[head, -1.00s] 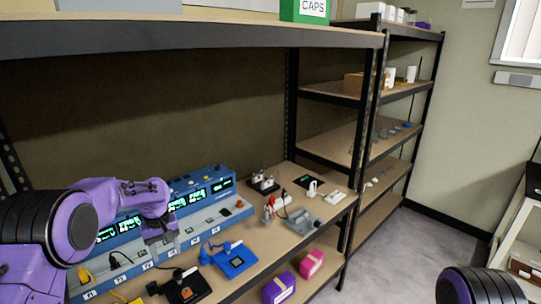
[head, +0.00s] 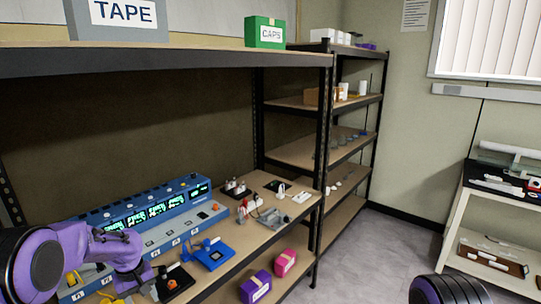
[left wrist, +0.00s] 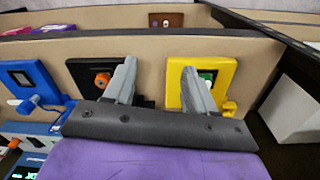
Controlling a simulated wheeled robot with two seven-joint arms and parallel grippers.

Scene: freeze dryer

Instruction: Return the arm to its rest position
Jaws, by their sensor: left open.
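My left arm is purple and black and comes in from the lower left of the head view. Its gripper (head: 136,280) is low over the front of the workbench shelf, beside the black module (head: 174,283). In the left wrist view the two grey fingers (left wrist: 160,85) are spread apart with nothing between them. Behind them are the black module (left wrist: 108,80) and a yellow module (left wrist: 222,78). My right gripper is not in view; only a dark round part of my right arm shows at the lower right of the head view.
A blue instrument (head: 150,222) with lit green screens stands along the shelf. A blue module (head: 212,253) is right of the black one. Purple (head: 256,286) and pink (head: 285,262) boxes sit lower down. An upper shelf (head: 200,62) overhangs the bench. Floor (head: 390,240) is open at right.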

